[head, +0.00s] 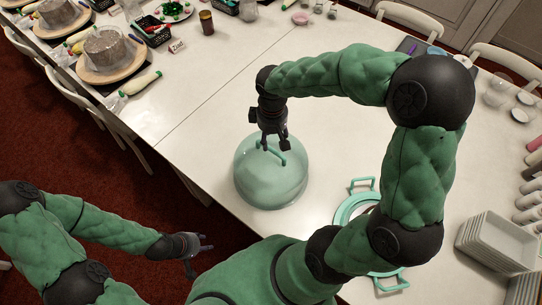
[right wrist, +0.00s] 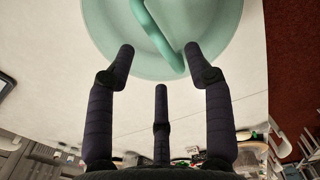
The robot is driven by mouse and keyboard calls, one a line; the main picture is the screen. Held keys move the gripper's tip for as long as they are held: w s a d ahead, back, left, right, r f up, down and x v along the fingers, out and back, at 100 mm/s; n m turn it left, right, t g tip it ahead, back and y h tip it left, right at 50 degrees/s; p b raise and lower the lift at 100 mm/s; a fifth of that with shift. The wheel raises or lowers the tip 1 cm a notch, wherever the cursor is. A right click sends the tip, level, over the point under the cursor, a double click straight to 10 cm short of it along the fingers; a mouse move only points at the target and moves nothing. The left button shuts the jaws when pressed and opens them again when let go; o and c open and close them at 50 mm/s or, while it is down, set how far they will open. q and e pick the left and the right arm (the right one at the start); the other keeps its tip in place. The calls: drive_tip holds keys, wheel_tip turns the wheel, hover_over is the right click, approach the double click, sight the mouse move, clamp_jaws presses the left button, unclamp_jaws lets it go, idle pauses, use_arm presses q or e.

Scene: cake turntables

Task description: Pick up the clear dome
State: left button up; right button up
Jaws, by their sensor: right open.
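The clear dome (head: 270,184) is a greenish see-through cover with a teal handle on top. It stands on the white table near its front edge. In the right wrist view the dome (right wrist: 110,25) fills the top, with its handle (right wrist: 158,38) slanting between the fingertips. My right gripper (head: 274,146) is above the dome at the handle. Its fingers (right wrist: 160,60) are spread on either side of the handle and hold nothing; contact is not clear. My left gripper (head: 197,254) is low at the left, in front of the table and away from the dome, with its fingers apart and nothing between them.
A round teal tray (head: 343,213) with handles lies right of the dome, partly behind my right arm. White trays (head: 497,241) are stacked at the right. Cakes on turntables (head: 108,50), bottles and a black basket (head: 152,30) stand at the far left. The table left of the dome is clear.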

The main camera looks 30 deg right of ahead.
sight(271, 162)
wheel_tip(271, 162, down, 2)
drive_tip(key=shift+w+d+f, duration=0.1)
drive_tip(key=shift+f, duration=0.15)
drive_tip(key=shift+w+f+b, duration=0.15)
drive_tip(key=shift+f+b, duration=0.35)
drive_tip(key=shift+f, duration=0.8)
drive_tip(key=shift+w+f+b, duration=0.1)
drive_tip(key=shift+f+b, duration=0.4)
drive_tip(key=shift+f, duration=0.75)
clamp_jaws()
